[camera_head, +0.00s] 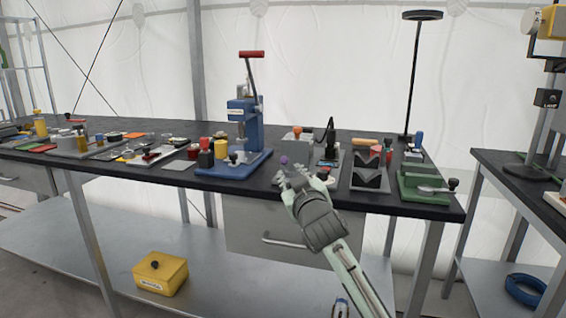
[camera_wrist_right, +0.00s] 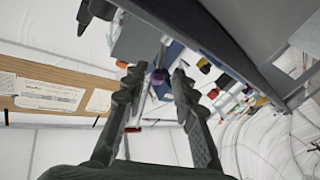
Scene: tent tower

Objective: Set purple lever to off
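The purple lever shows as a small purple knob (camera_head: 284,160) at the front of the bench, just beyond my right gripper (camera_head: 291,180). Its shaft and base are mostly hidden, so its setting cannot be told. In the right wrist view the purple knob (camera_wrist_right: 158,76) appears between the two fingertips of my right gripper (camera_wrist_right: 153,76). The fingers are spread apart with a clear gap and hold nothing; I cannot tell whether they touch the knob. My left gripper is in neither view.
A blue press (camera_head: 243,130) with a red handle stands left of the gripper on the dark bench (camera_head: 225,184). A dark V-shaped block (camera_head: 370,170) and a green vise (camera_head: 424,183) stand to the right. A drawer (camera_head: 260,235) hangs below the bench edge.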

